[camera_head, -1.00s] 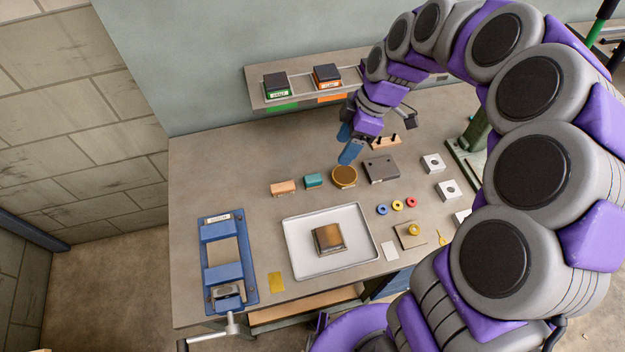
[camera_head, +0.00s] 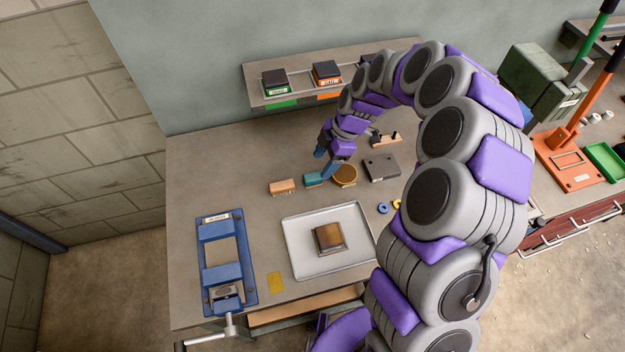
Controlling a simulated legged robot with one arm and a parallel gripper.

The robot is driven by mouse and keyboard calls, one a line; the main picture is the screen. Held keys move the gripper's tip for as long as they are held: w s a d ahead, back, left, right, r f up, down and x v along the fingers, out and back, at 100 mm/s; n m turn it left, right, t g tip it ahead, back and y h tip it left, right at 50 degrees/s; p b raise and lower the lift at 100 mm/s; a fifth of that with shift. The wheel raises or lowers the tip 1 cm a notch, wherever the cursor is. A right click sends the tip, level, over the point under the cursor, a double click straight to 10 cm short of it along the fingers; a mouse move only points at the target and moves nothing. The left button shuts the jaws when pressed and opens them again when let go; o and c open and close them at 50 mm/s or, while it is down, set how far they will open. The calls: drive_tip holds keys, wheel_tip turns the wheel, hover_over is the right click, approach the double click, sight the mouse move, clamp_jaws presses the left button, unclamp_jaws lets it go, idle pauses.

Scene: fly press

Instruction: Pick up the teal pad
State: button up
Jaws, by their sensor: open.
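The teal pad (camera_head: 313,180) is a small block on the table, between a wooden block with a pinkish top and a round brass-coloured disc. My gripper (camera_head: 324,164) has blue fingers and points down just above and slightly right of the teal pad. It is open, with nothing visible between the fingers. One finger overlaps the pad's right side in the picture, and I cannot tell whether it touches it.
The wooden block (camera_head: 283,187) is close on the left and the brass disc (camera_head: 345,175) close on the right. A grey block (camera_head: 381,167) lies further right. A white tray (camera_head: 298,262) with a metal piece is in front. A blue fixture (camera_head: 250,284) stands front left.

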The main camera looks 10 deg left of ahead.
sight(313, 176)
drive_tip(key=shift+a+b+x, duration=0.2)
drive_tip(key=shift+b+x, duration=0.45)
drive_tip(key=shift+x, duration=3.25)
drive_tip(key=shift+r, duration=0.1)
drive_tip(key=shift+c, duration=0.3)
drive_tip(key=c, duration=1.1)
drive_tip(key=shift+r, duration=0.1)
wheel_tip(313, 176, up, 10)
drive_tip(key=shift+p, duration=0.8)
